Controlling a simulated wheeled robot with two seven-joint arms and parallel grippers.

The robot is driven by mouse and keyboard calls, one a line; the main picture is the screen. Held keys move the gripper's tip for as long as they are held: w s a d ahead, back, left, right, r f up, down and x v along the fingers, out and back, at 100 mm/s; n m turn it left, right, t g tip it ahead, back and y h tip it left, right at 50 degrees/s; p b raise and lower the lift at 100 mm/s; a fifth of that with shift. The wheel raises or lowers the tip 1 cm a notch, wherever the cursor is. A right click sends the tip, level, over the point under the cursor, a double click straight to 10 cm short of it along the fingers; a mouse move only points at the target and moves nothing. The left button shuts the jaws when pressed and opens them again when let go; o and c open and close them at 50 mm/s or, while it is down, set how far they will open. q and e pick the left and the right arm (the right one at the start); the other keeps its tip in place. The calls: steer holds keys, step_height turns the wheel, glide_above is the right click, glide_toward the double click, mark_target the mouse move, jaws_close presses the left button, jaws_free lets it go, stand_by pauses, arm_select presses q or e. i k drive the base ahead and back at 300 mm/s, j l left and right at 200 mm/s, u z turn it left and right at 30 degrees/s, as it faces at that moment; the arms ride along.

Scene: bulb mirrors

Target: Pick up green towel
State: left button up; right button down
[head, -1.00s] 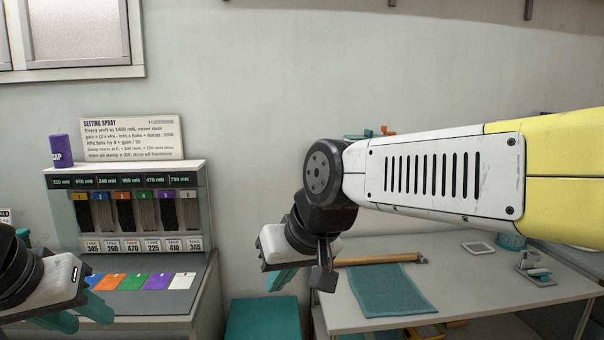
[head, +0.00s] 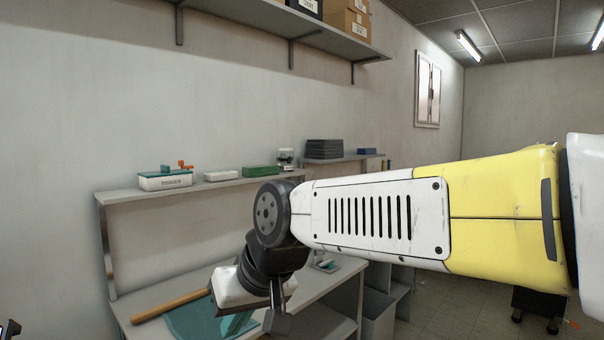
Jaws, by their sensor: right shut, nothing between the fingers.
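A teal-green cloth (head: 190,322), the only towel-like thing I see, lies flat on the grey table (head: 325,287) at the bottom of the head view. The lower frame edge and my right gripper hide part of it.
A wooden rod (head: 168,306) lies along the cloth's far edge. A wall shelf (head: 130,193) above the table holds a white and teal box (head: 165,180), a white box (head: 221,176) and a green box (head: 261,171). A grey bin (head: 378,325) stands right of the table.

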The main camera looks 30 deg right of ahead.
mark_target(253, 171)
steer(key=z, duration=0.8)
steer(key=u, duration=0.55)
steer(key=i+l+u, duration=0.2)
steer(key=u, duration=0.2)
steer(key=i+l+u, duration=0.1)
steer(key=l+u, duration=0.25)
steer(key=i+l+u, duration=0.1)
steer(key=l+u, duration=0.3)
